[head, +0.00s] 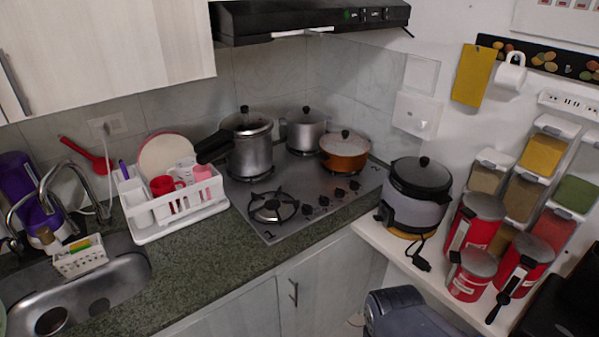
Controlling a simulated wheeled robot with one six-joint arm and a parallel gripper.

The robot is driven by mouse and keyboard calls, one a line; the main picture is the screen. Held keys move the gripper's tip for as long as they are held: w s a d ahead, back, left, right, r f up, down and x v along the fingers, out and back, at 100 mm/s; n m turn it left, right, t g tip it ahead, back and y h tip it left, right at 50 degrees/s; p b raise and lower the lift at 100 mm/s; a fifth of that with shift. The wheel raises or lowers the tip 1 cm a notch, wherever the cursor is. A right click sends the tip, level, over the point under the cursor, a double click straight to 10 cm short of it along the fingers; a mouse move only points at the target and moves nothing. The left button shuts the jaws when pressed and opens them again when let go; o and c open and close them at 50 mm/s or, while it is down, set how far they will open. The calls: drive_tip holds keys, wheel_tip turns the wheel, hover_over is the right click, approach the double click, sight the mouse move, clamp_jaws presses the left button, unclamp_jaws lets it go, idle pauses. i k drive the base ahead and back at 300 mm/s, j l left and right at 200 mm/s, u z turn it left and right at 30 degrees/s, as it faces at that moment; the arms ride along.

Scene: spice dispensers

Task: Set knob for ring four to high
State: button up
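The stove (252,226) is a steel cooktop set in the counter in the middle of the head view. Several small dark knobs (323,201) run in a slanting row along its front right part, between the bare burner and the orange pot. The knobs are too small to read their settings, and no ring numbers can be read. The near left burner (272,207) is bare. A pressure cooker (250,152), a steel pot (304,131) and an orange pot (345,152) stand on the other burners, hiding them.
A white dish rack (178,218) stands left of the stove, beside the sink (95,290). A rice cooker (417,190) and red canisters (470,275) stand on a white shelf to the right. The granite counter (215,265) in front of the stove is clear.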

sight(354, 185)
drive_tip(key=i+j+z, duration=0.2)
drive_tip(key=i+j, duration=0.2)
drive_tip(key=i+j+z, duration=0.25)
drive_tip(key=j, duration=0.25)
drive_tip(key=i, duration=0.1)
